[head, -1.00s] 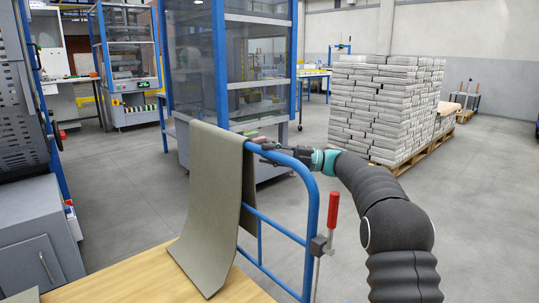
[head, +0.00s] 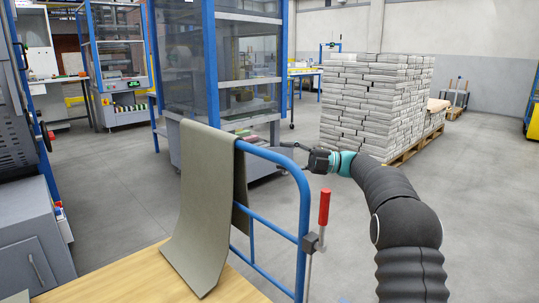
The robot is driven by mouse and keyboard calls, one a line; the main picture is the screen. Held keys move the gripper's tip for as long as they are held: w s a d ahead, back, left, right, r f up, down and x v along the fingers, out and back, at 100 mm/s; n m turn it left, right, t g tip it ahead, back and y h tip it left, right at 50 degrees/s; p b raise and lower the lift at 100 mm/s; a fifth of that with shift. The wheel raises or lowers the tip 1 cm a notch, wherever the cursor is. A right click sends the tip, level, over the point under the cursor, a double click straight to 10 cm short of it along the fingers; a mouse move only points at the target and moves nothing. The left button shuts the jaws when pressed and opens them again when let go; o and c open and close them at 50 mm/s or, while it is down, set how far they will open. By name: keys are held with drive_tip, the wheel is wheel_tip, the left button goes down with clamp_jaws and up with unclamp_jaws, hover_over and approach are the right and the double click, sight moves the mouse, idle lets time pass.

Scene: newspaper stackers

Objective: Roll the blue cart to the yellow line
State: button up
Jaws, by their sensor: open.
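The blue cart has a bent blue tube handle (head: 303,200) and a wooden deck (head: 232,290) at the bottom of the head view. A grey-green sheet (head: 202,205) hangs over the left part of the handle and spreads onto the deck. A lever with a red grip (head: 324,207) stands beside the handle's right post. My gripper (head: 287,156) is open and empty, just past the handle's top rail near its right bend. Its fingers point left, and whether they touch the rail I cannot tell. No yellow line is in view.
A pallet (head: 408,152) with tall stacks of newspapers (head: 370,100) stands behind my arm. A blue-framed machine (head: 215,70) is behind the cart, and a grey cabinet (head: 30,235) is at left. Grey floor is open at right and at left centre.

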drive_tip(key=shift+w+d+f, duration=0.1)
drive_tip(key=shift+d+f, duration=0.1)
drive_tip(key=shift+d, duration=0.9)
drive_tip(key=shift+d+f, duration=0.15)
drive_tip(key=shift+d, duration=0.95)
drive_tip(key=shift+w, duration=0.1)
